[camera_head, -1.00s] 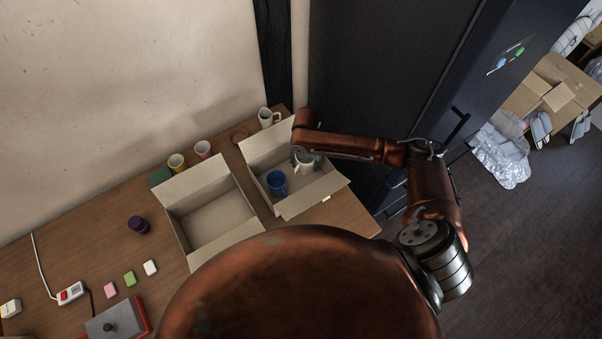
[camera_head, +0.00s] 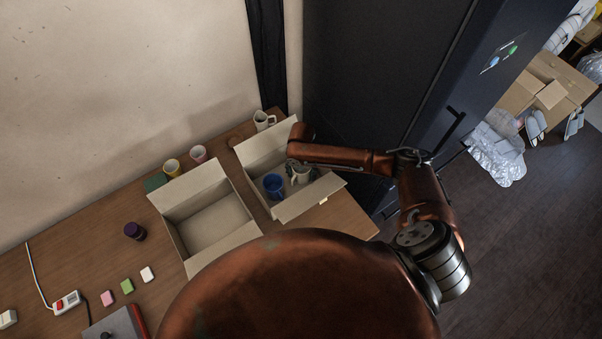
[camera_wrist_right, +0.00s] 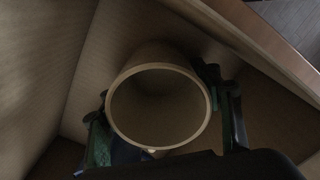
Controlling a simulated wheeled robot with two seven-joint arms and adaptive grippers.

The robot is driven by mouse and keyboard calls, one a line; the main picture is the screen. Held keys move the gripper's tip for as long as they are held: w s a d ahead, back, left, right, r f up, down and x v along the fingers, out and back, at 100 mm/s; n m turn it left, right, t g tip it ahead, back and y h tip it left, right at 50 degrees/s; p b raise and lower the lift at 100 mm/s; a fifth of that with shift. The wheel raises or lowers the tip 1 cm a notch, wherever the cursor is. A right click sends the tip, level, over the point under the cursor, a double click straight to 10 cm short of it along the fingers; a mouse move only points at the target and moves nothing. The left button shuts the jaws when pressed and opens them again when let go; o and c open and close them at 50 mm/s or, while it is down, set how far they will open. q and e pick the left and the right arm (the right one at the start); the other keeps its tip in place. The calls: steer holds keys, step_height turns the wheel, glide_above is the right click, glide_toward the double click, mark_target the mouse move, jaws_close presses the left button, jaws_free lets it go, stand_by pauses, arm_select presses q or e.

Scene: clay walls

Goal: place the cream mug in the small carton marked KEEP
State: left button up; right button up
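The cream mug (camera_head: 300,175) is upright inside the right-hand open carton (camera_head: 306,200), beside a blue mug (camera_head: 273,186). In the right wrist view the cream mug (camera_wrist_right: 158,110) shows its round open rim, with the carton walls around it. My right gripper (camera_head: 302,168) reaches down into the carton. Its fingers are on either side of the cream mug and appear to touch it. Whether the mug's base rests on the carton floor is hidden. A second open carton (camera_head: 182,187), empty, stands to the left. I cannot read a KEEP mark on either carton. My left gripper is out of view.
A white mug (camera_head: 263,121) stands behind the right carton. A purple object (camera_head: 134,231) and small coloured blocks (camera_head: 127,286) lie left. A dark cabinet (camera_head: 385,75) stands to the right.

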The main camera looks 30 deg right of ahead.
steer(key=shift+o, duration=1.1)
steer(key=shift+r, duration=0.1)
step_height(320, 180, up, 12)
steer(key=shift+p, duration=0.4)
steer(key=shift+r, duration=0.1)
